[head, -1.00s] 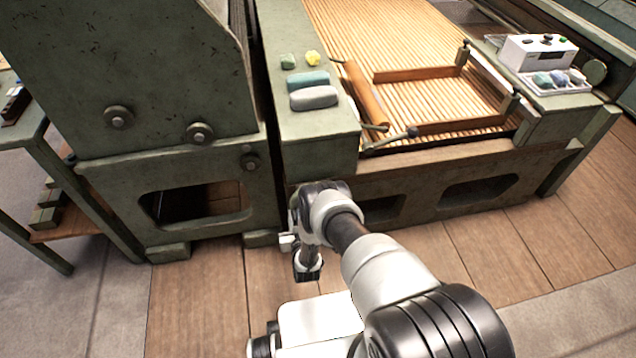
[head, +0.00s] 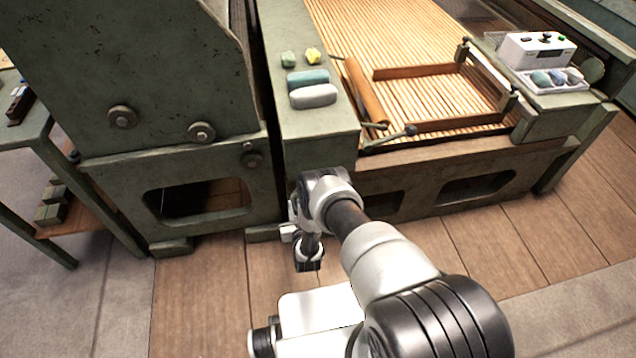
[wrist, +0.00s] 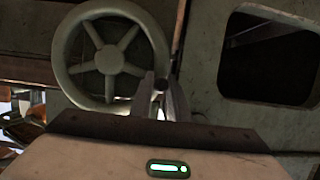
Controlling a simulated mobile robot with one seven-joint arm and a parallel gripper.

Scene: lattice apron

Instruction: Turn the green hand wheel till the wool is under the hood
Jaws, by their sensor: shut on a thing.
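The green hand wheel (wrist: 88,56), a spoked ring, fills the upper left of the wrist view; the arm hides it in the head view. My gripper (wrist: 160,88) is at the wheel's lower right rim, its fingers shut on a small dark handle there. The lattice apron (head: 400,40) of wooden slats shows in the head view. I cannot tell which part is the hood.
A wooden frame (head: 455,125) and a wooden roller (head: 366,92) lie over the slats. A white tray (head: 560,86) with several coloured lumps stands at the right by a white control box (head: 537,50). A tall green machine body (head: 120,70) stands left. A dark opening (wrist: 265,60) is right of the wheel.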

